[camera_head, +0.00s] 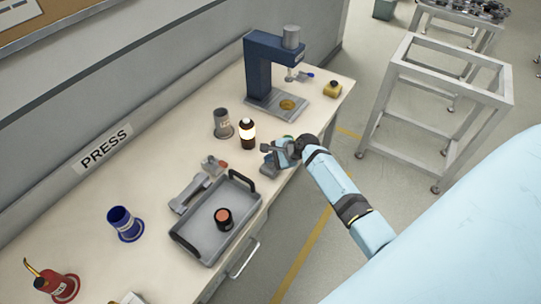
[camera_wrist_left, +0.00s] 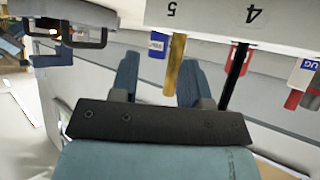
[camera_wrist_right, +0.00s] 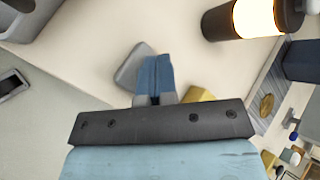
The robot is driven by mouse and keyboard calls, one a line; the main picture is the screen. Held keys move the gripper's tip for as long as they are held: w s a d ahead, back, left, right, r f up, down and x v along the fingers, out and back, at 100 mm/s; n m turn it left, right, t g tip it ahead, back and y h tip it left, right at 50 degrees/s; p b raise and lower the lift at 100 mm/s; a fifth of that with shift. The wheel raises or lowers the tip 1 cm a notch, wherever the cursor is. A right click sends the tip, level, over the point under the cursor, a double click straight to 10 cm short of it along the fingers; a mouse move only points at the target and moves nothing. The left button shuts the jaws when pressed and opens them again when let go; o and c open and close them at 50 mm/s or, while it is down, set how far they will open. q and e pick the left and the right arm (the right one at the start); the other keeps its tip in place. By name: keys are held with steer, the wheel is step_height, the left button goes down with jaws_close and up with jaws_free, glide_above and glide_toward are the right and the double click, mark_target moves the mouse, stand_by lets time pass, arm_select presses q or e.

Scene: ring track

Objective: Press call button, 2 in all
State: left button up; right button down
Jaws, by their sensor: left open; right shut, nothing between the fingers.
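My right gripper (camera_head: 272,150) is shut and empty, low over the front edge of the bench. In the right wrist view its fingertips (camera_wrist_right: 155,62) overlap a small grey block (camera_wrist_right: 130,68); I cannot tell whether they touch it. A yellow piece (camera_wrist_right: 200,95) shows partly behind the gripper mount; its top is hidden, so I cannot tell whether it is the call button. A lamp (camera_head: 247,133) with a glowing white band stands close behind the gripper. My left gripper (camera_wrist_left: 158,68) is open, seen only in its wrist view.
A blue press (camera_head: 262,68) and a yellow box with a dark knob (camera_head: 332,89) stand at the far end. A grey tray (camera_head: 205,246) holds a dark cylinder. A metal frame stand (camera_head: 437,110) is at right.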

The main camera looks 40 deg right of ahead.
mark_target(270, 164)
arm_select(q)
steer(key=shift+r, duration=0.1)
steer(key=shift+r+p, duration=1.2)
steer(key=shift+p, duration=0.1)
arm_select(e)
steer(key=shift+r, duration=1.05)
step_height(270, 164, up, 3)
steer(key=p, duration=0.2)
steer(key=shift+p, duration=0.3)
arm_select(q)
steer(key=shift+r, duration=1.05)
arm_select(e)
steer(key=shift+r, duration=0.95)
